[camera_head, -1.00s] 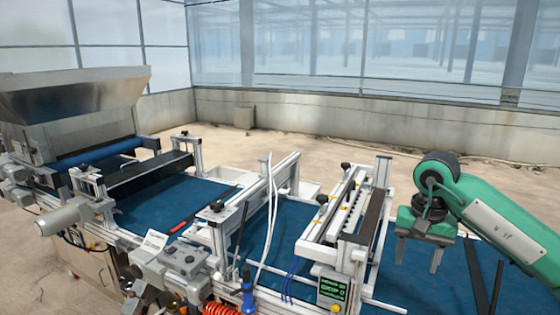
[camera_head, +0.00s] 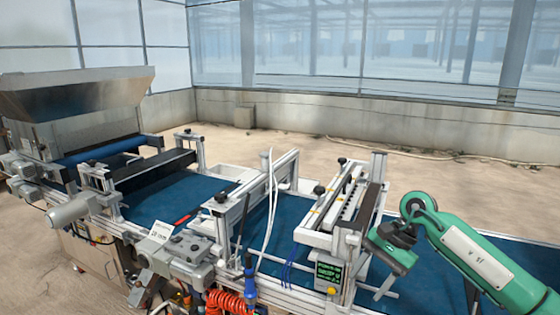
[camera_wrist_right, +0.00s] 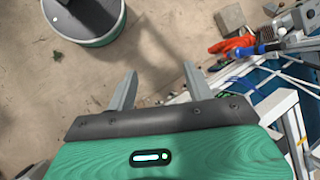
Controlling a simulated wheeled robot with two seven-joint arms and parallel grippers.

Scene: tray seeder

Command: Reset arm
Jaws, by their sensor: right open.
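My right gripper (camera_head: 385,286) is at the right in the head view, at the near side of the seeder line, beside the frame with the row of nozzles (camera_head: 348,200). It is tilted and holds nothing. In the right wrist view its two grey fingers (camera_wrist_right: 159,76) stand apart over bare floor, with nothing between them. My left gripper is not in view.
The blue conveyor belt (camera_head: 455,262) runs behind my right arm. A small display box (camera_head: 329,277) stands close to the gripper's left. An orange coiled hose (camera_head: 232,302) hangs at the near side. Sandy floor (camera_wrist_right: 195,25) lies under the fingers.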

